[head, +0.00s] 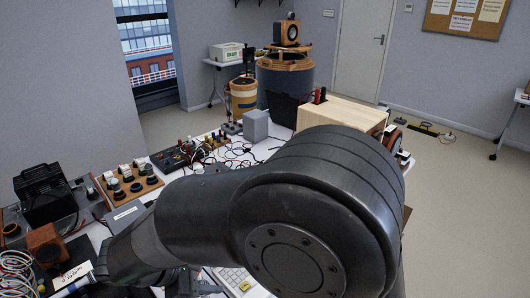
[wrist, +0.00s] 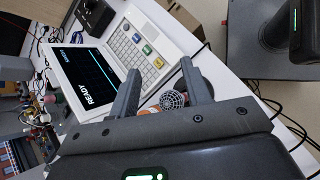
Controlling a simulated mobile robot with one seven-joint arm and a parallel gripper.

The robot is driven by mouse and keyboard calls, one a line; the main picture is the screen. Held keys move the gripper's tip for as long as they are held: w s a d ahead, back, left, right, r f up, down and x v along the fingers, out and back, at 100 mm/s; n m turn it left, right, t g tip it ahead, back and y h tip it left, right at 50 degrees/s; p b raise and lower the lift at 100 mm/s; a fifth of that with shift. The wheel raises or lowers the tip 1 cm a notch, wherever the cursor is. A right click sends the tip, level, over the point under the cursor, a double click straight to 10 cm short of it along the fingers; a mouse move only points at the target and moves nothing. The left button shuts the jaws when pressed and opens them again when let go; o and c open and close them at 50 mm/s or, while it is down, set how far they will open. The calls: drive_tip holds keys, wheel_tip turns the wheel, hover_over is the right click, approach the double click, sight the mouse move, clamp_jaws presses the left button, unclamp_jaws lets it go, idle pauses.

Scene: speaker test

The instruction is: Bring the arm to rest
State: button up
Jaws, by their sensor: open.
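My arm (head: 290,200) fills the lower middle of the head view, bent over the bench and reaching toward the lower left. Its end is not clearly visible there. In the wrist view my gripper (wrist: 160,67) is open, its two dark fingers apart above the white bench. A microphone-like thing with a round mesh head (wrist: 174,100) shows between the fingers, low near the palm. It looks to lie beyond them, but I cannot tell how far. Nothing is visibly held.
A white terminal (wrist: 128,48) with a lit READY screen lies beyond the fingers. Electrical instruments (head: 128,185), cables and a black device (head: 46,195) crowd the bench at left. A wooden box (head: 340,115) and a large drum-like housing (head: 285,80) stand behind. Floor at right is mostly clear.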

drive_tip(key=s+d+r+m+y, duration=0.2)
drive_tip(key=d+r+m, duration=0.2)
drive_tip(key=d, duration=0.5)
drive_tip(key=s+d+r+m+y, duration=0.1)
drive_tip(key=d+r+m+y, duration=0.2)
drive_tip(key=d+m, duration=0.6)
drive_tip(key=s+d+r+m+t+y, duration=0.1)
drive_tip(key=s+d+r+m+y, duration=0.1)
drive_tip(key=d+r+m, duration=0.3)
drive_tip(key=d+m, duration=0.1)
drive_tip(key=d, duration=0.3)
drive_tip(key=shift+s+d+m+y, duration=0.15)
drive_tip(key=shift+s+m+y, duration=0.15)
drive_tip(key=shift+y, duration=0.1)
